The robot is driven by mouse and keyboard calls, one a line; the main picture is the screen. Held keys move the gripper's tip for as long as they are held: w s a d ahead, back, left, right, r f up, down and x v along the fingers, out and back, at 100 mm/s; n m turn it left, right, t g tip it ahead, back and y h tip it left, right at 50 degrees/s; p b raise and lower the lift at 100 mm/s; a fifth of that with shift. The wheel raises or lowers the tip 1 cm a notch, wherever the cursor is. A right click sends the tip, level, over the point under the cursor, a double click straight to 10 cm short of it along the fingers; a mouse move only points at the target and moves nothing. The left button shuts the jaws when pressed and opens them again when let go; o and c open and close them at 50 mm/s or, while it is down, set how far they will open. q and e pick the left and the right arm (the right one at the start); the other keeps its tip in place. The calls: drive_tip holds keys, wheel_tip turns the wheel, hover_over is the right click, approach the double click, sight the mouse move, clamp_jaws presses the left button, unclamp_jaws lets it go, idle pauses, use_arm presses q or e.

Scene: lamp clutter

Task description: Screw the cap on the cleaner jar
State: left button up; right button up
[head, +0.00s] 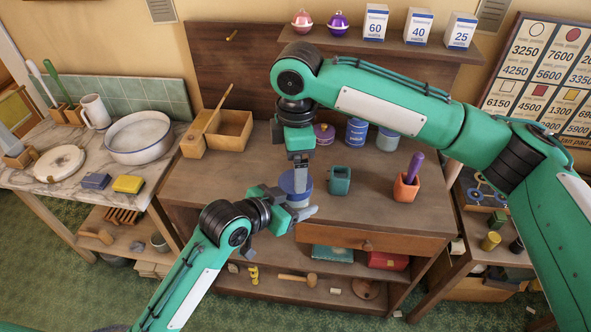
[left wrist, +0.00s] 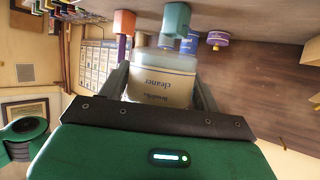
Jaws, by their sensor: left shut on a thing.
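The cleaner jar (left wrist: 160,85) is a pale jar with a dark "cleaner" label, upside down in the left wrist view. My left gripper (head: 299,211) is shut on it, one finger on each side, near the front of the bench. In the head view, a round blue cap (head: 289,183) shows at the jar's top. My right gripper (head: 300,183) points straight down from above, its fingertips at the cap. The fingers are seen edge-on, so their grip is unclear. Whether the cap is seated on the jar cannot be told.
A teal cup (head: 340,181) stands just right of the jar, and an orange pot (head: 406,188) with a purple handle stands farther right. Behind are a purple-lidded tin (head: 324,134), a blue tin (head: 356,133) and a wooden box (head: 232,130). The bench (head: 235,190) is clear on the left.

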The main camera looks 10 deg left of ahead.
sight(296, 199)
drive_tip(key=shift+r, duration=0.3)
drive_tip(key=shift+c, duration=0.4)
drive_tip(key=shift+w+r+n, duration=0.1)
drive_tip(key=shift+r+n, duration=0.6)
drive_tip(key=shift+n, duration=0.3)
drive_tip(key=shift+d+r+n, duration=0.1)
drive_tip(key=shift+r+n, duration=0.4)
drive_tip(key=shift+n, duration=0.35)
drive_tip(key=shift+r+n, duration=0.5)
drive_tip(key=shift+n, duration=0.35)
drive_tip(key=shift+f, duration=4)
drive_tip(key=shift+c, duration=0.4)
drive_tip(key=c, duration=0.9)
drive_tip(key=m, duration=0.6)
drive_tip(key=shift+m, duration=0.4)
